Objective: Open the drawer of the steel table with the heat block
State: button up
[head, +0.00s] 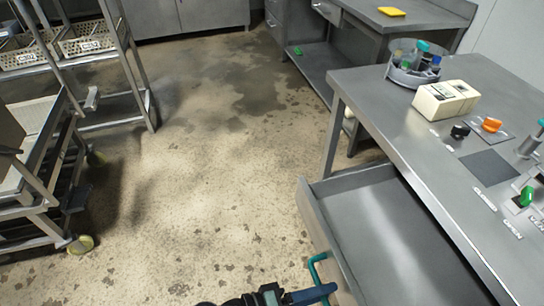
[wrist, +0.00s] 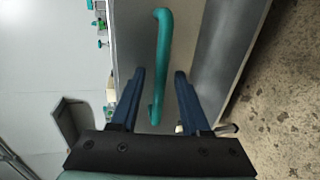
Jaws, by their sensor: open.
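The steel table (head: 375,92) stands at the right in the head view. A cream block-shaped device (head: 445,99), probably the heat block, is on its top. The table's drawer (head: 385,235) is pulled well out, and its visible inside is empty. Its teal bar handle (head: 317,270) is on the drawer front, near the bottom of the picture. In the wrist view the handle (wrist: 161,38) runs between the two blue fingers of my gripper (wrist: 160,78). The fingers are open, with a gap on each side of the handle. In the head view my gripper is partly cut off by the lower edge.
On the tabletop are a round rack with tubes (head: 413,70), an orange knob (head: 491,124) and a green knob (head: 526,196). Another steel table (head: 420,18) stands behind. Wheeled racks (head: 65,190) stand at the left. The floor between is clear.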

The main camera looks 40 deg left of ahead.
jog(key=v, duration=1.2)
